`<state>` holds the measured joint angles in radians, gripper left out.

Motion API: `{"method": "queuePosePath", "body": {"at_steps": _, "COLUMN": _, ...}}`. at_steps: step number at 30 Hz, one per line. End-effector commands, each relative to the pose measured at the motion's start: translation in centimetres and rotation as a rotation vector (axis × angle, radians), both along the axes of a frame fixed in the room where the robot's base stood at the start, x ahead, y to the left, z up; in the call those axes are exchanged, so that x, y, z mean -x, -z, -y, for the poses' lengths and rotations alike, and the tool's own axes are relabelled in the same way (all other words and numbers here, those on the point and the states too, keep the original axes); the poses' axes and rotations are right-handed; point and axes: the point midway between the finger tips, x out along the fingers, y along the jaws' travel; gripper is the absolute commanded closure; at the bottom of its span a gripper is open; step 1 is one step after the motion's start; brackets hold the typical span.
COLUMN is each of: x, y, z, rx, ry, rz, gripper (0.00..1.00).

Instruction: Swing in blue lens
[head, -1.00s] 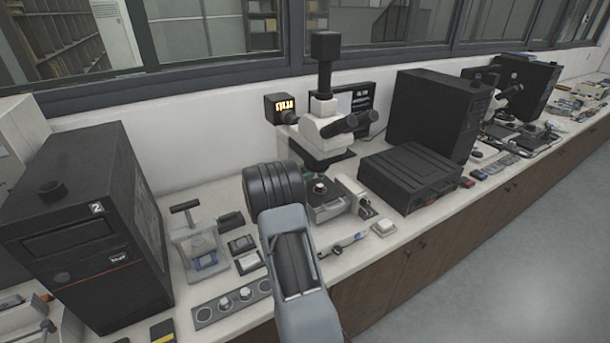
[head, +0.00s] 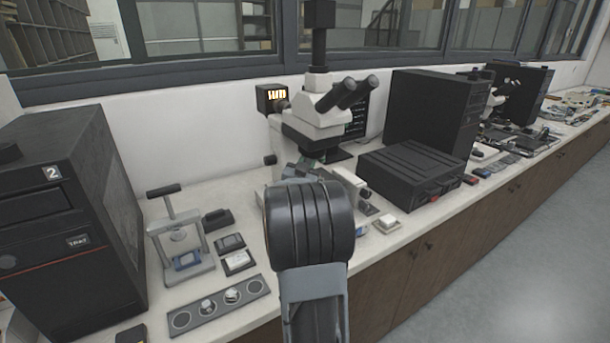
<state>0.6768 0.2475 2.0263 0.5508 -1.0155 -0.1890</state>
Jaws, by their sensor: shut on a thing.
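A white microscope (head: 318,112) with black eyepieces (head: 352,91) and a black camera tube on top stands near the wall at the middle of the bench. My thick black wrist (head: 310,225) is directly in front of it and covers its lower middle part. My gripper is hidden behind the wrist, so I cannot see its fingers or what they touch. I cannot make out a blue lens; the area under the microscope head is small, dark and partly covered.
A black tower marked 2 (head: 62,215) stands at the left. A small hand press (head: 180,240) and a strip with round knobs (head: 218,305) lie left of my arm. A low black box (head: 410,172) and a taller black case (head: 436,112) stand to the right.

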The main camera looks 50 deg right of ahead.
Motion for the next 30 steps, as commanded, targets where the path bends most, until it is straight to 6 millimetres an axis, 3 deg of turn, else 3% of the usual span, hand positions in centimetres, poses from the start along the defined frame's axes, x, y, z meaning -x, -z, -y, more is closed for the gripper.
{"method": "queuePosePath", "body": {"at_steps": 18, "x": 0.13, "y": -0.09, "z": 0.09, "rx": 0.012, "ry": -0.037, "rz": -0.002, "gripper": 0.99}}
{"method": "queuePosePath", "body": {"at_steps": 19, "x": 0.13, "y": -0.10, "z": 0.09, "rx": 0.012, "ry": -0.037, "rz": -0.002, "gripper": 0.74}}
{"method": "queuePosePath", "body": {"at_steps": 26, "x": 0.12, "y": -0.06, "z": 0.09, "rx": 0.012, "ry": -0.037, "rz": -0.002, "gripper": 0.52}}
{"method": "queuePosePath", "body": {"at_steps": 30, "x": 0.12, "y": -0.03, "z": 0.08, "rx": 0.011, "ry": -0.037, "rz": -0.003, "gripper": 0.50}}
